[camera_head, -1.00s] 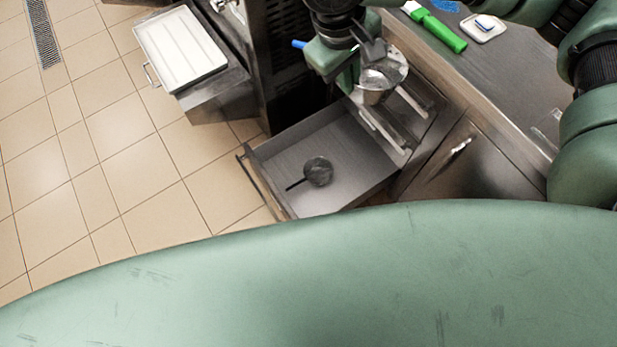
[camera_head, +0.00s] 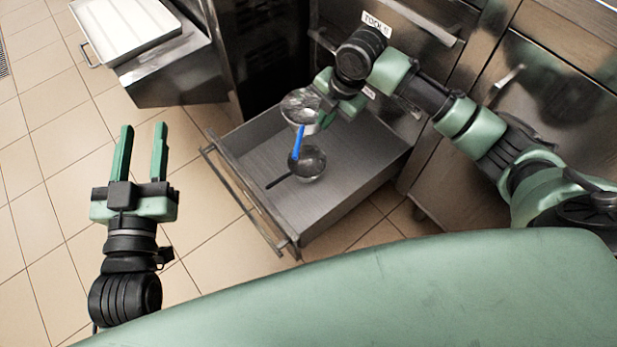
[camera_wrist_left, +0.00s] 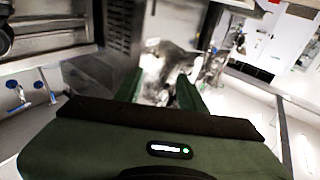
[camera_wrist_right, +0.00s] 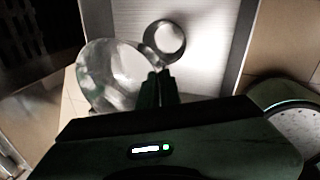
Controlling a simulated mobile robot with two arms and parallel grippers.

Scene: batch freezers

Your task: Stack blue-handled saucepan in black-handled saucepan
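The blue-handled saucepan (camera_head: 301,103) is a shiny metal pan with a blue handle (camera_head: 298,146). My right gripper (camera_head: 323,110) is shut on its rim and holds it over the open drawer; the pan also shows large in the right wrist view (camera_wrist_right: 112,72). The black-handled saucepan (camera_head: 310,166) lies on the drawer floor, its handle pointing to the lower left; it also shows in the right wrist view (camera_wrist_right: 166,40). In the head view the held pan appears just above it, with the blue handle overlapping it. My left gripper (camera_head: 140,128) is open and empty, left of the drawer over the floor.
The open drawer (camera_head: 365,170) has walls around the black-handled saucepan and a bar handle at its front (camera_head: 240,205). A white tray (camera_head: 124,25) sits on a metal unit at the upper left. Steel cabinet fronts stand behind. The tiled floor at left is clear.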

